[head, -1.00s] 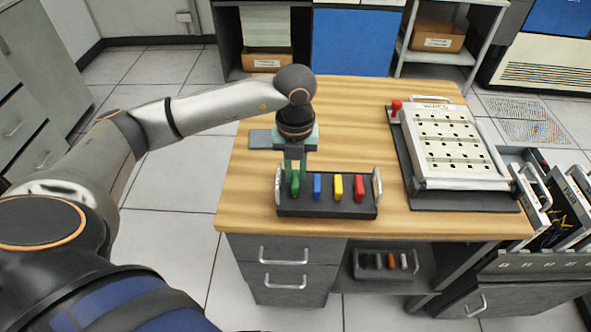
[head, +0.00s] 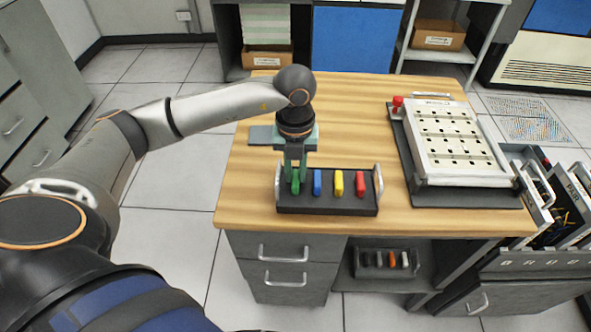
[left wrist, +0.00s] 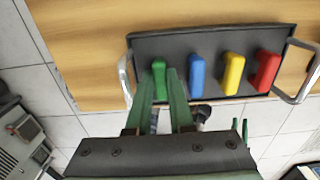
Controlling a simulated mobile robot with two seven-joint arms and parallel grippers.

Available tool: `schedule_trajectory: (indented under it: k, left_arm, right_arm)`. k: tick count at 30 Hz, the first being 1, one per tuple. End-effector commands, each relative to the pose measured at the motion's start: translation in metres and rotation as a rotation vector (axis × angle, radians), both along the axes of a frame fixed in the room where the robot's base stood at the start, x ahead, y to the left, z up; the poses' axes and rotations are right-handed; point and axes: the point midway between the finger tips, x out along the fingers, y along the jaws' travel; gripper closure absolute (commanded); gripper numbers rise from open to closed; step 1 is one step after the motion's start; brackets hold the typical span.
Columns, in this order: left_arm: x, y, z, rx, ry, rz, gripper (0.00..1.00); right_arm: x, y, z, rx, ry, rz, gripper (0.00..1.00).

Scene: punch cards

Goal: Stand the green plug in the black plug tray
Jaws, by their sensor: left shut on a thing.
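The green plug (head: 295,187) is upright at the left end of the black plug tray (head: 328,206); whether its base is fully seated is hidden. My left gripper (head: 294,175) points down over that end and is shut on the green plug. In the left wrist view, the green plug (left wrist: 159,68) shows between the fingertips of my left gripper (left wrist: 164,84), in line with the other plugs on the tray (left wrist: 213,44). A blue plug (head: 317,182), a yellow plug (head: 339,183) and a red plug (head: 360,184) stand to its right. My right gripper is out of view.
The tray has a silver handle at each end, the left one (head: 278,187) close to my gripper. A card panel (head: 455,143) with a red knob (head: 397,103) is on the right of the wooden table (head: 350,120). The tabletop between them is clear.

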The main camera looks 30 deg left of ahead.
Motion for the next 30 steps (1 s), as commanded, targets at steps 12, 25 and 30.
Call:
schedule_trajectory:
  k: [12,25,30]
  left_arm:
    - [-0.0007,-0.0002,-0.0032,0.001,0.003,0.0,0.69]
    - [-0.0002,0.0002,-0.0019,0.001,0.001,0.0,0.45]
    - [-0.0002,0.0003,-0.0017,0.001,0.001,0.0,0.45]
  right_arm:
    - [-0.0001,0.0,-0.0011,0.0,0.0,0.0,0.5]
    - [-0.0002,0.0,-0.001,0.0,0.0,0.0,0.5]
    - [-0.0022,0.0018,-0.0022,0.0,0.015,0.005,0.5]
